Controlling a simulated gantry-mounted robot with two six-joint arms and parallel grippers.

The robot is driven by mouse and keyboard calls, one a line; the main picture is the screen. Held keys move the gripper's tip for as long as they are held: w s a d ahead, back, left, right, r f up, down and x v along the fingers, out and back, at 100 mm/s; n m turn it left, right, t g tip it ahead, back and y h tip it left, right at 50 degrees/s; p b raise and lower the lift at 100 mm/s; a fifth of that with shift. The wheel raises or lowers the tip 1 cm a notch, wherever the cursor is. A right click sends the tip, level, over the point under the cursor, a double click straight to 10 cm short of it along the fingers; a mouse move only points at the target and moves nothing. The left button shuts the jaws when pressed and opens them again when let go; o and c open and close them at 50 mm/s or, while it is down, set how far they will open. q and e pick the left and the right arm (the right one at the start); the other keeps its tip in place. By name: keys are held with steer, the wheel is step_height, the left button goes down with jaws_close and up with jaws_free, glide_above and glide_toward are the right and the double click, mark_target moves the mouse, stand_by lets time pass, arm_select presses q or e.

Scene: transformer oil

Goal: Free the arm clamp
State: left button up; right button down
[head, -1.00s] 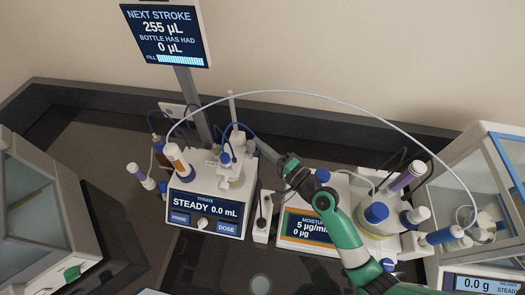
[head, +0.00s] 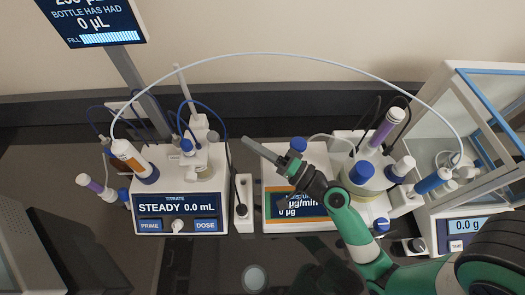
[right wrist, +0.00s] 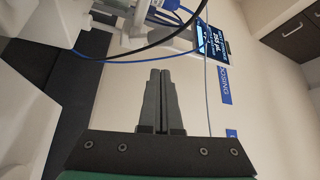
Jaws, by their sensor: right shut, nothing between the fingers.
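My right gripper (head: 250,143) is shut and empty, and points left in the head view, above the moisture meter's back edge. Its two dark fingers meet in the right wrist view (right wrist: 160,75). To its left is the titrator (head: 176,205), with a white stand post (head: 184,92) and a white holder with a blue knob (head: 187,145). Open space shows between my fingertips and this holder. White and blue stand parts (right wrist: 170,8) show beyond the fingers in the wrist view. I cannot tell for certain which part is the arm clamp. My left gripper is not in view.
The moisture meter (head: 270,225) with a blue-capped cell stands below my right arm. A pale tube (head: 270,54) arches overhead from the titrator to the glass-sided balance (head: 462,225) at right. A black cable hangs beside the titrator. The front bench is mostly clear.

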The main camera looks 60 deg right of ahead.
steer(key=s, duration=0.3)
steer(key=shift+s+f+b, duration=0.2)
steer(key=shift+f+b, duration=0.1)
steer(key=shift+b, duration=0.05)
